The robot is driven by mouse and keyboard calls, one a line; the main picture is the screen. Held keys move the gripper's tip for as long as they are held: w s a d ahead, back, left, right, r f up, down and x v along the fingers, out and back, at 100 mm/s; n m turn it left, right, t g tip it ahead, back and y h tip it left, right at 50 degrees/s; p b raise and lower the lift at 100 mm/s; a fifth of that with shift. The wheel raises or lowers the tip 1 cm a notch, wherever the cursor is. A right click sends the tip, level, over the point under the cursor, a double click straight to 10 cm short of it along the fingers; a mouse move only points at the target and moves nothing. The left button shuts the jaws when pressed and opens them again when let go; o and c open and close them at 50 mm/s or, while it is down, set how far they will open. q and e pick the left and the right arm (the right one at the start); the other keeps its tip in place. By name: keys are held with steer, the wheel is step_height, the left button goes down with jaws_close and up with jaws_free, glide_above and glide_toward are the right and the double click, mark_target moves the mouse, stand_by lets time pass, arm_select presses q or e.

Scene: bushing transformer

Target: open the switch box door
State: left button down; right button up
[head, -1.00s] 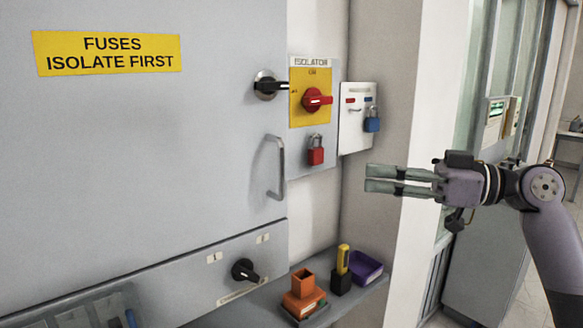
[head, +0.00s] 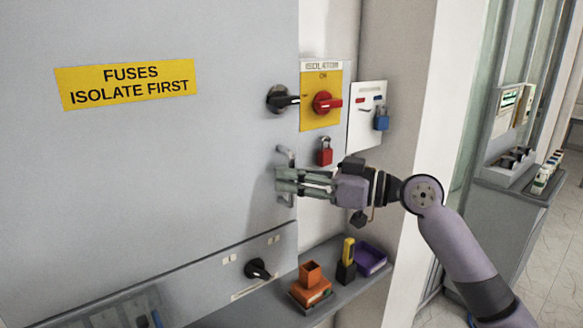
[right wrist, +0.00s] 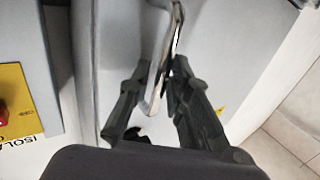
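The grey switch box door (head: 180,160) stands shut at the left of the head view, with a yellow "FUSES ISOLATE FIRST" label (head: 125,84). Its vertical metal handle (head: 287,157) is near the right edge, partly hidden by my right gripper (head: 283,182). In the right wrist view the handle (right wrist: 165,60) passes between the two fingers of the right gripper (right wrist: 162,68). Gaps show beside the handle, so the fingers look open around it. A black rotary knob (head: 282,99) sits on the door above the handle. My left gripper is not in view.
Right of the door are a red isolator switch (head: 326,103), a red padlock (head: 324,152) and a blue padlock (head: 381,119). Below, a grey shelf (head: 340,300) holds an orange holder (head: 310,285), a yellow-and-black tool (head: 347,260) and a purple tray (head: 370,259).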

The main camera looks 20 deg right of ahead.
steer(key=shift+w+a, duration=0.1)
steer(key=shift+c, duration=0.2)
jaws_close()
stand_by(0.5)
